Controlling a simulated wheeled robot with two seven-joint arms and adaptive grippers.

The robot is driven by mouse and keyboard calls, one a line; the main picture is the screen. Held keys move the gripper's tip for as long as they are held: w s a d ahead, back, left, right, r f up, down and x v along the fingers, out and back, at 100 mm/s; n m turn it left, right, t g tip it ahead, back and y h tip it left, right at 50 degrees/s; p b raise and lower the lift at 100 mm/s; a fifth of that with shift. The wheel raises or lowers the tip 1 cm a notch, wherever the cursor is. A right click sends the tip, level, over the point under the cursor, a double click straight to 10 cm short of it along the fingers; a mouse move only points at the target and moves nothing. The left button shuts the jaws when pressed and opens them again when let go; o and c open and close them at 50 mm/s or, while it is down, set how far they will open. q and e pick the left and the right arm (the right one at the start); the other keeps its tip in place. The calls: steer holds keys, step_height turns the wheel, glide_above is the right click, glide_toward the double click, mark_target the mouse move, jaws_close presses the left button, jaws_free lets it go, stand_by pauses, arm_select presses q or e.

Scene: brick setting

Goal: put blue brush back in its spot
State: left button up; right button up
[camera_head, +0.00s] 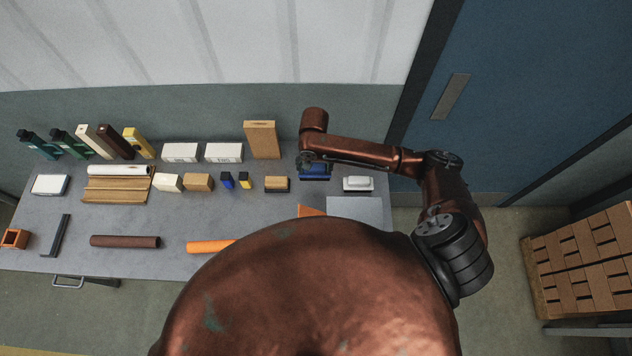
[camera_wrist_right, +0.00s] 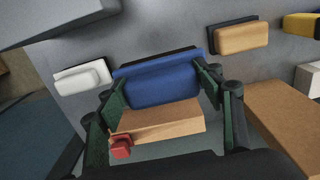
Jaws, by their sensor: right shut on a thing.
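The blue brush (camera_head: 314,173) has a blue body on a dark base. It is at the right part of the grey table (camera_head: 130,212), in line with the row of brushes. My right gripper (camera_head: 312,160) is over it. In the right wrist view the blue brush (camera_wrist_right: 160,80) is between the two green fingers of my right gripper (camera_wrist_right: 160,85), which is shut on it. The white brush (camera_head: 358,184) is on one side and the tan brush (camera_head: 276,184) on the other. I cannot tell whether the blue brush touches the table. My left gripper is out of view.
A tall tan box (camera_head: 262,140) stands behind the row. In the right wrist view a wooden block (camera_wrist_right: 160,124) with a red part shows beside the blue brush. A light grey panel (camera_head: 355,208) is in front of the white brush. White boxes (camera_head: 181,153) stand further left.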

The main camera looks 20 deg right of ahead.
mark_target(315, 176)
step_height(315, 176, down, 6)
steer(key=shift+r, duration=0.15)
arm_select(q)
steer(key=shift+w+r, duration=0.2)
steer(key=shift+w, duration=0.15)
arm_select(e)
steer(key=shift+f, duration=2.05)
steer(key=shift+f, duration=0.1)
steer(key=o, duration=1.2)
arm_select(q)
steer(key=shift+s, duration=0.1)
arm_select(e)
step_height(315, 176, up, 12)
steer(key=shift+r, duration=0.1)
